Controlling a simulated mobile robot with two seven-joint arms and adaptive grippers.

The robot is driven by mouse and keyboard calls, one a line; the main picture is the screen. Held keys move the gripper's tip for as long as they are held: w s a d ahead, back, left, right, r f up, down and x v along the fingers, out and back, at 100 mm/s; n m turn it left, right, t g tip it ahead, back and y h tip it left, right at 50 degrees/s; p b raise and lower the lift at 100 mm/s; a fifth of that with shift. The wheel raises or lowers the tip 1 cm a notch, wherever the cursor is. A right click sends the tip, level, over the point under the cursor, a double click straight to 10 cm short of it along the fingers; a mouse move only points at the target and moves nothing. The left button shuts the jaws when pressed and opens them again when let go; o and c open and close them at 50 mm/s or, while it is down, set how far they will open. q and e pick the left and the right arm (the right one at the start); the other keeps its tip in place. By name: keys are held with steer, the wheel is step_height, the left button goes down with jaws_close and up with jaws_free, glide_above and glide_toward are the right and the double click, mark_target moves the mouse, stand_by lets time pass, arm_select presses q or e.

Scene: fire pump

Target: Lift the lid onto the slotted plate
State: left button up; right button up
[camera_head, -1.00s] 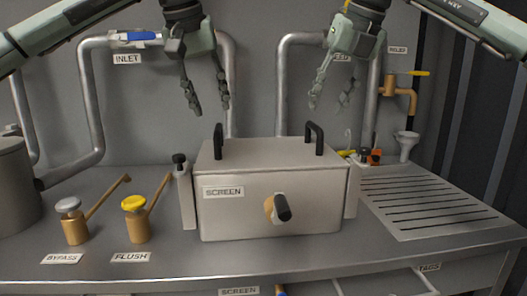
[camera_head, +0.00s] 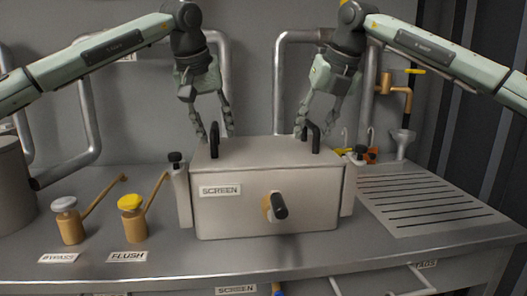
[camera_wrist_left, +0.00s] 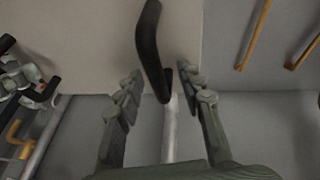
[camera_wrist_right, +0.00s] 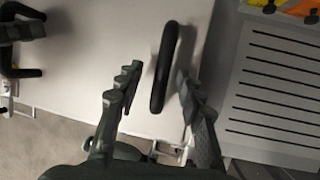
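The lid (camera_head: 262,152) is the flat metal top of the box labelled SCREEN (camera_head: 235,212), with a black handle at each end. My left gripper (camera_head: 216,134) is open at the left handle (camera_head: 214,141); in the left wrist view the handle (camera_wrist_left: 152,45) stands between its spread fingers. My right gripper (camera_head: 306,134) is open at the right handle (camera_head: 314,138); in the right wrist view that handle (camera_wrist_right: 164,68) lies between the fingers, nearer the right one. I cannot tell if any finger touches. The slotted plate (camera_head: 430,203) lies bare to the right of the box.
Clamps with black knobs (camera_head: 175,160) stand at both box ends. A black-handled lever (camera_head: 278,207) sticks out in front. BYPASS (camera_head: 68,222) and FLUSH (camera_head: 132,217) valves stand at left. A funnel (camera_head: 403,142) and brass tap (camera_head: 398,92) are behind the plate.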

arm_select(q)
steer(key=shift+c, duration=0.5)
arm_select(e)
steer(key=shift+c, duration=0.5)
arm_select(q)
jaws_close()
arm_select(e)
jaws_close()
arm_select(q)
steer(key=shift+r, duration=0.15)
arm_select(e)
steer(key=shift+r, duration=0.15)
